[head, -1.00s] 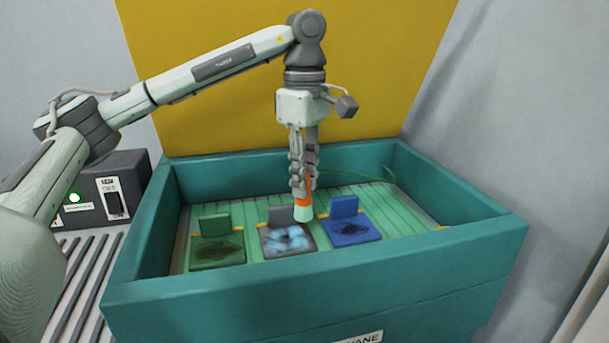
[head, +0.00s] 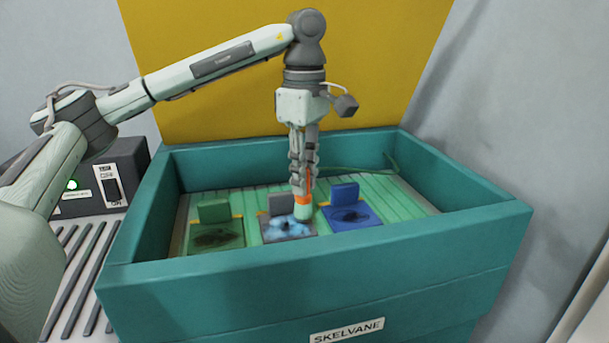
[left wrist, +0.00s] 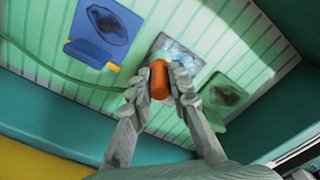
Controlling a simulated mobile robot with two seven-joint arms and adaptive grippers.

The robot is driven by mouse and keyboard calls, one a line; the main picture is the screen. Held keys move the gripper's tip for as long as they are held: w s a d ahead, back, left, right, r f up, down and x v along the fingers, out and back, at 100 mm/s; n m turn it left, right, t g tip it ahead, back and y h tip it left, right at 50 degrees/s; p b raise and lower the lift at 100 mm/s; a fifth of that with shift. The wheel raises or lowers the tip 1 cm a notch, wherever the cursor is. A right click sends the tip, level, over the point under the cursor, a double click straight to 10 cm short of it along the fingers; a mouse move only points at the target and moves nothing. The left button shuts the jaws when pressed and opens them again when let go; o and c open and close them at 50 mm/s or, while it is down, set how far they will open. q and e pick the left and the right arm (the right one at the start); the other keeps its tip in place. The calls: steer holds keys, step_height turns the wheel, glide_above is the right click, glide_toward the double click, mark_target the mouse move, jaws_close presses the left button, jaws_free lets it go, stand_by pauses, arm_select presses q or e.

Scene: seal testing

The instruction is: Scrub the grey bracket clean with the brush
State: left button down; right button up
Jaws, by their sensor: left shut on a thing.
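The grey bracket (head: 273,233) stands in the middle of the teal basin, between a green and a blue bracket. Its flat plate carries pale blue foam and a dark patch. My left gripper (head: 302,188) points down over it, shut on the brush, which has an orange handle (left wrist: 160,79) and a pale green lower end (head: 304,213). The brush's lower end is at the right part of the grey plate; I cannot tell if it touches. In the left wrist view the brush hides part of the grey plate (left wrist: 163,42). My right gripper is in neither view.
The green bracket (head: 214,211) and blue bracket (head: 345,193) stand on either side, each with a dark patch. Teal walls (head: 320,262) surround the ribbed floor. A green hose (head: 360,170) lies along the back. A switch box (head: 100,180) stands outside at left.

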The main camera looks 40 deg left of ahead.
arm_select(q)
steer(key=shift+f+b, duration=0.7)
steer(key=shift+f, duration=0.35)
stand_by(0.4)
